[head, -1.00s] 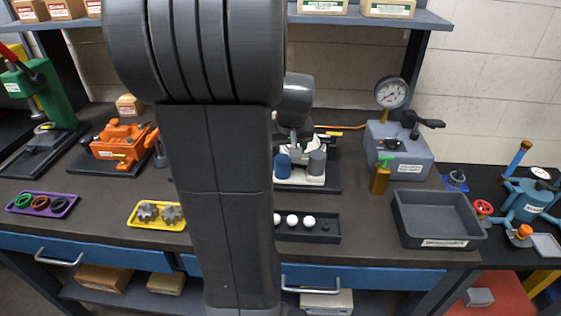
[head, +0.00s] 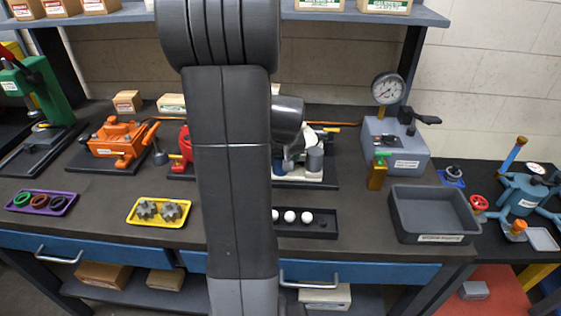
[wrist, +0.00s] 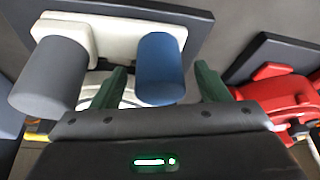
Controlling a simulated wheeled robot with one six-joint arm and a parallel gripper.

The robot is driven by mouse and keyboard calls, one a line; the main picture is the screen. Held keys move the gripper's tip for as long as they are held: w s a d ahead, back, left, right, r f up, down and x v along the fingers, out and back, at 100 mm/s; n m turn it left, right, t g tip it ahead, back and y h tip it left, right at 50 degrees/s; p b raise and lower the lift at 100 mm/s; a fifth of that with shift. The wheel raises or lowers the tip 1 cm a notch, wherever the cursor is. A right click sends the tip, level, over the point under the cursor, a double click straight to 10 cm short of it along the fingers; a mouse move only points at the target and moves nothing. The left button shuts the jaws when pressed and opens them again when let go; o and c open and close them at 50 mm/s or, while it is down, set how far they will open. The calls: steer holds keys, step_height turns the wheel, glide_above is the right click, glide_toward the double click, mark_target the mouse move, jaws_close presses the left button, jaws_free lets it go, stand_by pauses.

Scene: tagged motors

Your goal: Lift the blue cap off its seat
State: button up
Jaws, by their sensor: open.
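The blue cap (wrist: 160,68) is a short cylinder on a white base (wrist: 112,27) in the wrist view. A similar grey cylinder (wrist: 48,72) stands to its left on the same base. My gripper (wrist: 158,90) is open, with one green finger on each side of the blue cap, and no contact with it shows. In the head view my arm hides most of the blue cap; a sliver of blue (head: 287,166) shows left of the grey cylinder (head: 314,158).
A red device (wrist: 275,97) stands right of the cap in the wrist view. In the head view, a black tray with white balls (head: 306,217) lies in front of the base. An empty grey bin (head: 436,214) and a gauge tester (head: 397,145) are at the right.

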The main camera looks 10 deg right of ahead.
steer(key=c, duration=1.1)
steer(key=shift+o, duration=0.2)
steer(key=shift+r, duration=0.1)
step_height(320, 180, up, 16)
steer(key=p, duration=0.4)
